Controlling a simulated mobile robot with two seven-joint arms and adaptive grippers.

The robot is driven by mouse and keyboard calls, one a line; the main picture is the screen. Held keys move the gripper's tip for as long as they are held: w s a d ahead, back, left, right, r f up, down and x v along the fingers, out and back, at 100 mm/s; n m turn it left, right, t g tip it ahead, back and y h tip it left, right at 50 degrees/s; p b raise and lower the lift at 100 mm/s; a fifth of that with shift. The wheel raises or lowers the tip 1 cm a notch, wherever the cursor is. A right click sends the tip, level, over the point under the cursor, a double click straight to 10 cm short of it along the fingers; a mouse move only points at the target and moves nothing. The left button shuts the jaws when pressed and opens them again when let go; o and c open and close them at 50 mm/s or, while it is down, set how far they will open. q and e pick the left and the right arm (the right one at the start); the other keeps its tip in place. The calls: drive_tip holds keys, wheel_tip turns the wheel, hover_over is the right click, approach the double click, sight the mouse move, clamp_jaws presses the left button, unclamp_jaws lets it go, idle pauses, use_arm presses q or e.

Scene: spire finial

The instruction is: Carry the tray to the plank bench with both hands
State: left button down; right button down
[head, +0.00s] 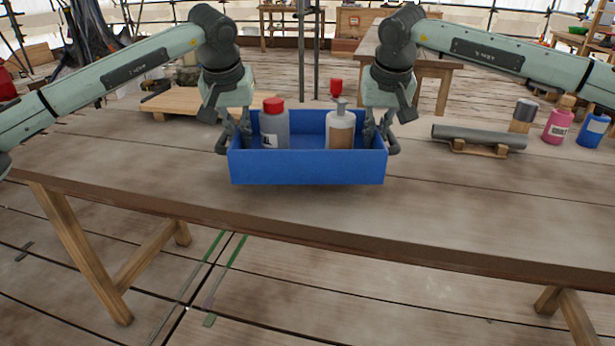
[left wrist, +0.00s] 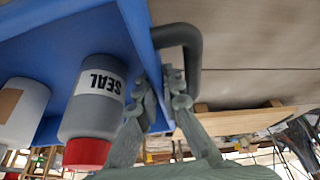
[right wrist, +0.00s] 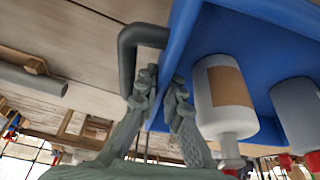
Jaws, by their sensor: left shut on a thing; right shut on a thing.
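The blue tray (head: 308,168) is over the wooden table (head: 130,160), with a dark grey loop handle at each end. A shadow shows under it; I cannot tell whether it touches the table. Inside stand a grey SEAL bottle with a red cap (head: 274,128) and a pale bottle with a tan label (head: 340,132), both upright. My left gripper (head: 240,135) is shut on the tray's left end, its fingers astride the wall by the handle (left wrist: 190,45). My right gripper (head: 375,135) is shut on the right end the same way, by its handle (right wrist: 128,55).
A grey cylinder on a wooden cradle (head: 478,137), a pink bottle (head: 558,125) and a blue bottle (head: 591,128) stand right of the tray. A low wooden pallet (head: 185,100) lies behind left. Another wooden bench (head: 440,53) stands further back; I cannot tell which is the plank bench.

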sight(237, 133)
use_arm(q)
drive_tip(key=shift+f, duration=0.1)
use_arm(e)
drive_tip(key=shift+f, duration=0.15)
